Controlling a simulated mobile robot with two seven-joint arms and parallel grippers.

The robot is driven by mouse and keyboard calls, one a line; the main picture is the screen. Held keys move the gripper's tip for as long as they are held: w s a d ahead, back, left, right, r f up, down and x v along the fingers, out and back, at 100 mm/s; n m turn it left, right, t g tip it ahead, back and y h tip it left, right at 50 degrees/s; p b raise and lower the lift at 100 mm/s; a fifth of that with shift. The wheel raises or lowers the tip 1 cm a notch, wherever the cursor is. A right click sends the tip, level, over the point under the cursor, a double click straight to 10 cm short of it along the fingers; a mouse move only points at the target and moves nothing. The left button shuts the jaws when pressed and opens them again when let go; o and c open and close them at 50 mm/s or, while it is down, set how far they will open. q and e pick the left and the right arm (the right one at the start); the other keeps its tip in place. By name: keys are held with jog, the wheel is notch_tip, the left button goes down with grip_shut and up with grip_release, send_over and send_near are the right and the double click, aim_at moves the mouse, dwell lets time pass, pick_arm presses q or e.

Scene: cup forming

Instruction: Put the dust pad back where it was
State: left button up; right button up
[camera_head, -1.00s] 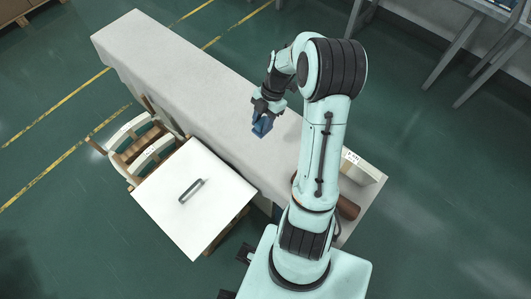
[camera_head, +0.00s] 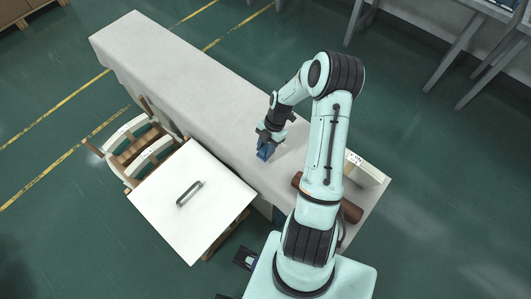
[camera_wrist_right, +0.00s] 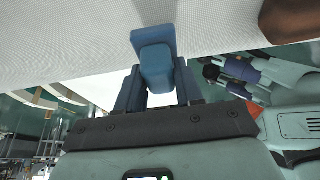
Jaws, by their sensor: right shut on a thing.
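The dust pad, a small blue block (camera_head: 266,151), is in my right gripper (camera_head: 264,147) over the grey-covered long table (camera_head: 190,85). In the right wrist view the pad (camera_wrist_right: 154,58) sits between the blue fingers, its wider end toward the pale table surface. My right gripper (camera_wrist_right: 158,92) is shut on it. Whether the pad touches the table is hard to tell; it looks close to the surface. My left gripper is not clearly seen.
A brown roll (camera_head: 351,211) and a pale labelled box (camera_head: 365,168) are at the table's near right end, beside my right arm. The table's far left stretch is clear.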

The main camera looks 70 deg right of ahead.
aim_at(265, 153)
jog(key=shift+f, duration=2)
jog(key=shift+b, duration=0.3)
jog(key=o, duration=1)
jog(key=shift+f, duration=0.1)
jog(key=p+v, duration=0.1)
jog(key=v, duration=1.1)
jog(key=shift+p, duration=0.35)
jog(key=shift+a, duration=0.1)
